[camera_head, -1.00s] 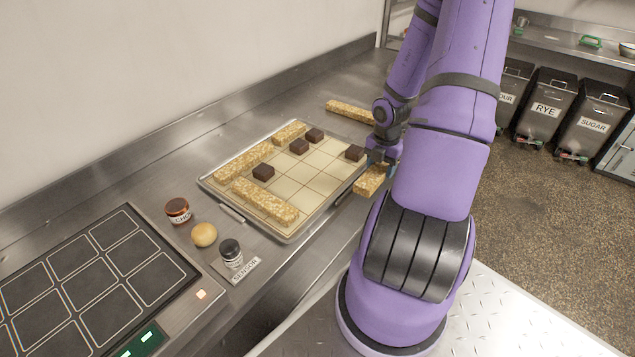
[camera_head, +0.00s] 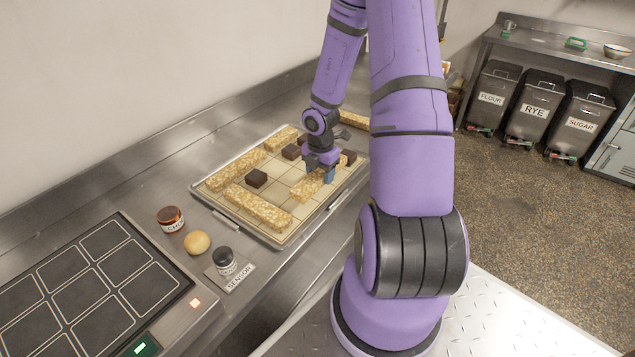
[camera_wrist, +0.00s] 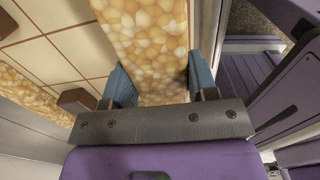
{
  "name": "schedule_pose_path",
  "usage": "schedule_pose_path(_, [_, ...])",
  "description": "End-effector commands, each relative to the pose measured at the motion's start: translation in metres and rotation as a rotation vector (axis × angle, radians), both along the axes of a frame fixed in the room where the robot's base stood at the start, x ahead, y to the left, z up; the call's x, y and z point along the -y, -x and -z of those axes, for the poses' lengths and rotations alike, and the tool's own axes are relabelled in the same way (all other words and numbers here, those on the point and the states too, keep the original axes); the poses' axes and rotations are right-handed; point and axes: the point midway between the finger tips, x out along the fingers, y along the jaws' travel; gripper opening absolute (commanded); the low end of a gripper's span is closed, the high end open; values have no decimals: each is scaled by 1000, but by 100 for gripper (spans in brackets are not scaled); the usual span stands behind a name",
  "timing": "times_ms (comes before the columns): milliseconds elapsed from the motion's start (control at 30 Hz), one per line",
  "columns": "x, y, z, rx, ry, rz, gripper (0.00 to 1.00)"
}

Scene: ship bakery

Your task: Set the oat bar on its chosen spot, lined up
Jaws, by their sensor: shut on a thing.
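My gripper (camera_head: 319,175) is shut on an oat bar (camera_head: 305,187), golden and grainy, over the right part of the gridded tray (camera_head: 283,236). In the wrist view the held oat bar (camera_wrist: 150,45) runs away from me between the blue fingertips of my gripper (camera_wrist: 160,88), roughly along the grid lines. I cannot tell whether the bar touches the tray. Other oat bars lie on the tray: a long one at the front (camera_head: 258,207), one along the left side (camera_head: 235,170) and a shorter one at the back (camera_head: 281,139).
Dark brown blocks stand on the tray, one at the left (camera_head: 256,178) and one at the right (camera_head: 349,157). Another oat bar (camera_head: 354,121) lies on the counter behind. A brown jar (camera_head: 170,219), a round bun (camera_head: 197,243) and a dark-lidded jar (camera_head: 224,261) stand in front of the tray.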

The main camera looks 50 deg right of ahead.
Motion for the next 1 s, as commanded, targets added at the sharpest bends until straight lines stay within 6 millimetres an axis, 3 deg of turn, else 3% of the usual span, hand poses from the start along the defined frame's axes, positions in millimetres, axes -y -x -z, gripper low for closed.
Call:
schedule_pose_path(100, [-8, -8, 3, 0, 0, -4, 24])
schedule_pose_path(367, [-6, -7, 34, -1, 0, -3, 24])
schedule_pose_path(800, [-6, -7, 39, 0, 0, -1, 24])
schedule_pose_path(833, [-6, -6, 39, 0, 0, -1, 60])
schedule_pose_path(900, [-6, -6, 38, 1, 0, -1, 76])
schedule_pose_path(1000, [-6, -6, 38, 1, 0, -1, 78])
